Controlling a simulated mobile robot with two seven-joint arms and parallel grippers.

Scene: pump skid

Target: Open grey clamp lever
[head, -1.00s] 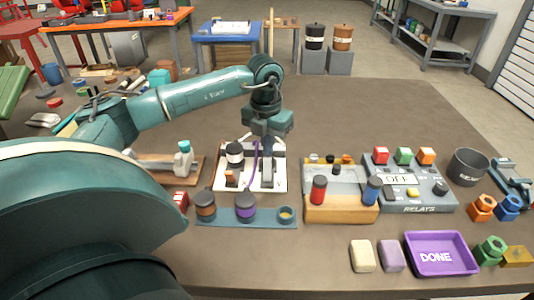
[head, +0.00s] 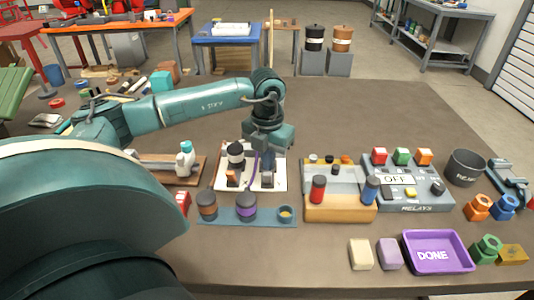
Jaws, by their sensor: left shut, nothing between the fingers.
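The pump skid is a white base plate (head: 222,181) with a white and black cylinder (head: 236,155), a small orange part (head: 232,178) and a purple hose (head: 251,165). The grey clamp lever (head: 267,180) is at the plate's right side, with its upper part hidden behind my left gripper. My left gripper (head: 268,161) is shut and empty, pointing down over the lever. I cannot tell whether it touches the lever. My right gripper is not in view.
In front of the skid is a blue strip (head: 272,222) with dark capped pots. To the right are a wooden block (head: 340,210) with red and blue handles and the relay box (head: 408,195). The purple DONE tray (head: 465,266) is at the front right.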

